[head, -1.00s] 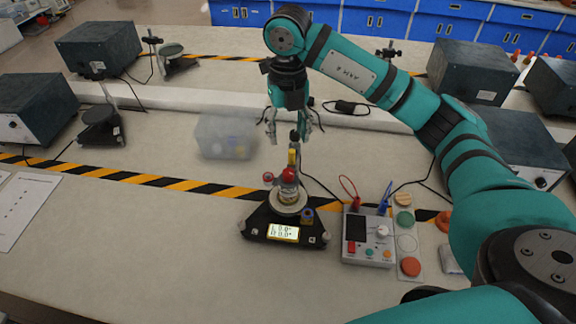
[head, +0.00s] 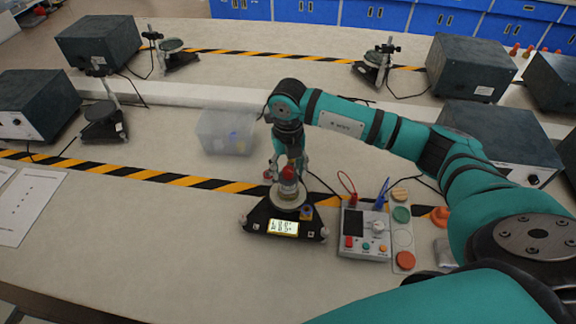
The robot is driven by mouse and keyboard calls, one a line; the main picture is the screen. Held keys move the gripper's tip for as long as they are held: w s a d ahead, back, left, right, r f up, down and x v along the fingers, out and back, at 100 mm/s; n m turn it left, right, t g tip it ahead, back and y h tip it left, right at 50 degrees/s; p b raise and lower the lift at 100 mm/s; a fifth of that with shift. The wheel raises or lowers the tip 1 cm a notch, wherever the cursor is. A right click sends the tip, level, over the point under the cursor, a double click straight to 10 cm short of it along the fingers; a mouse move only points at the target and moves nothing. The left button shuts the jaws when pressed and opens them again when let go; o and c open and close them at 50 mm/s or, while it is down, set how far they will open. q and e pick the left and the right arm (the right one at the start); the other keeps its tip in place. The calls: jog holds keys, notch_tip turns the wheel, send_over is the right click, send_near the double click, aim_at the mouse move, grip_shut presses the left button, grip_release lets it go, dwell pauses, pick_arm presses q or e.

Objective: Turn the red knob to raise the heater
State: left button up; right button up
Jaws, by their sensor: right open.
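A black three-cornered stand (head: 264,222) with a lit display (head: 284,227) and a round pale plate stands at the middle of the bench. A red knob (head: 288,173) shows above the plate; a smaller red ball (head: 267,175) is at its left. My right gripper (head: 287,168) points down over the stand, its open fingers at the height of the red knob, around or just behind it. I cannot tell whether they touch it. The upper post behind the knob is mostly hidden by the gripper. My left gripper is not in view.
A grey control box (head: 366,246) with red and blue leads stands right of the stand, beside a strip of coloured discs (head: 404,261). A clear bin (head: 225,132) stands behind left. Dark boxes (head: 466,68) stand farther off. The bench front left is clear.

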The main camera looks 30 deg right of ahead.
grip_shut()
